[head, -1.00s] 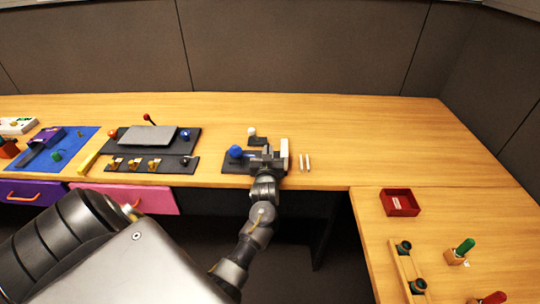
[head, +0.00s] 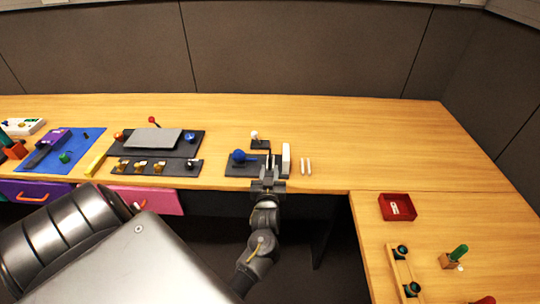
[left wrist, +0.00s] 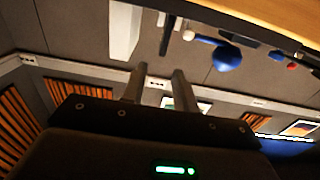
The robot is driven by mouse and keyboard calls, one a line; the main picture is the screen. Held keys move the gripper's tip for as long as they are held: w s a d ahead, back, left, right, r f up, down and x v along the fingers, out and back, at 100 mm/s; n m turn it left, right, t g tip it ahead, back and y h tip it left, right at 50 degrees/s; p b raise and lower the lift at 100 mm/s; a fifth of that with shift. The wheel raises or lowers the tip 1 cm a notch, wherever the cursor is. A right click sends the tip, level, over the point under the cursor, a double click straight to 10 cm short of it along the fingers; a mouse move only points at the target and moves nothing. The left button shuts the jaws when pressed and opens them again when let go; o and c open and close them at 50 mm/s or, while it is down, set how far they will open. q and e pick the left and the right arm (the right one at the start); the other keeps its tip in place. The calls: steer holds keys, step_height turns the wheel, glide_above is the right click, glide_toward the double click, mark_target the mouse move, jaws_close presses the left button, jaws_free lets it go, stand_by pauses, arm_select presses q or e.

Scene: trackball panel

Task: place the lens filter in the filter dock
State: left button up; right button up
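My left gripper (head: 271,160) is at the table's front edge, over the dark panel with the blue ball (head: 239,156). Its two fingers stand apart with nothing between them; the left wrist view also shows the gap (left wrist: 159,72). A white upright block (head: 286,160) stands just right of the fingers. I cannot tell for sure which piece is the lens filter or the filter dock. Two dark green round pieces (head: 402,251) sit on a wooden rack (head: 396,272) on the right table. My right gripper is not in view.
A small white-topped stick (head: 254,135) stands behind the blue ball. Two pale strips (head: 306,167) lie right of the white block. A red tray (head: 397,206) and a green-handled piece (head: 459,252) are on the right table. The back right tabletop is clear.

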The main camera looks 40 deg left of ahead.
arm_select(q)
steer(key=p+v, duration=0.1)
steer(key=v, duration=0.2)
steer(key=shift+s+d, duration=0.25)
steer(key=shift+s, duration=0.05)
steer(key=s+d+f+m+g+h, duration=0.1)
steer(key=s+d+f+m+h, duration=0.15)
steer(key=f, duration=0.75)
steer(key=s+d+f+m+g+h, duration=0.2)
steer(key=s+d+f+h, duration=0.15)
steer(key=f, duration=0.65)
steer(key=s+d+f+m+g+h, duration=0.15)
steer(key=s+d+f, duration=0.25)
steer(key=f, duration=0.6)
steer(key=s+f+m+g+h, duration=0.1)
steer(key=s+f+g, duration=0.2)
steer(key=s, duration=0.8)
steer(key=s+f+m+g+h, duration=0.1)
steer(key=s+f+g, duration=0.2)
steer(key=s+f, duration=0.5)
steer(key=s+f+m+g+h, duration=0.1)
steer(key=s+f+g, duration=0.2)
steer(key=s, duration=1.1)
step_height(320, 180, down, 3)
steer(key=shift+s+d+m, duration=0.35)
steer(key=shift+d+m, duration=0.05)
steer(key=shift+d, duration=0.05)
